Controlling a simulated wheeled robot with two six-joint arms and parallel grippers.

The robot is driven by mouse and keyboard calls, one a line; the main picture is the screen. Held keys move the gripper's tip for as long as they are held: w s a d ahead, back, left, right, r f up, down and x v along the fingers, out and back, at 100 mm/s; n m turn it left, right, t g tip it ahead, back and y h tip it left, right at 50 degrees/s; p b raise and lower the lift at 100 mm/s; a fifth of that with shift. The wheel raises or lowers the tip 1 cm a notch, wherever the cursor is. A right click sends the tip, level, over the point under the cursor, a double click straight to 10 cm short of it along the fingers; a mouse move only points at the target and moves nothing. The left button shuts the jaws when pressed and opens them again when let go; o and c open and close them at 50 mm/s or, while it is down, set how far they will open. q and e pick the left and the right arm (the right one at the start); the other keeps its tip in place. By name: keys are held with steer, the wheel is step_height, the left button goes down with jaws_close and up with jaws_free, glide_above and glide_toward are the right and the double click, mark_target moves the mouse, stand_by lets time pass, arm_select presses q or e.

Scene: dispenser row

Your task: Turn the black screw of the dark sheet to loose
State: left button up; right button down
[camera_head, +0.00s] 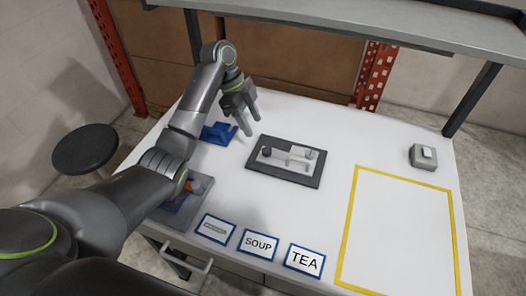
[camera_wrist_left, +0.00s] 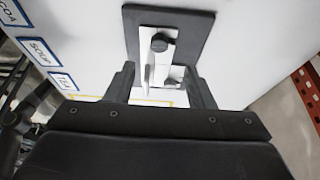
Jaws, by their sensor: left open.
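The dark sheet (camera_head: 290,178) lies on the white table near the middle in the head view. It bears a light metal plate and a round black screw (camera_head: 267,151) toward its left end. In the left wrist view the sheet (camera_wrist_left: 195,40) is at the top, with the black screw (camera_wrist_left: 158,42) on the pale plate. My left gripper (camera_head: 251,125) is open and empty, above and behind the sheet's left end. In the left wrist view its fingers (camera_wrist_left: 162,82) stand apart, with the screw beyond them. The screw's turn state cannot be told. My right gripper is not in view.
A blue object (camera_head: 218,133) sits left of the sheet. A grey plate with an orange part (camera_head: 197,187) lies partly behind my left arm. Label cards, including SOUP (camera_head: 258,244) and TEA (camera_head: 305,261), line the front. A grey button box (camera_head: 423,163) stands right. The yellow-outlined area is empty.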

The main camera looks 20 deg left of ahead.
mark_target(265, 149)
arm_select(q)
steer(key=b+x, duration=0.2)
steer(key=x, duration=0.2)
steer(key=shift+a+f+b, duration=0.1)
steer(key=shift+b, duration=0.3)
steer(key=x, duration=0.4)
steer(key=shift+d+f, duration=0.15)
steer(key=shift+d, duration=0.1)
steer(key=shift+d+f, duration=0.15)
steer(key=shift+f, duration=0.3)
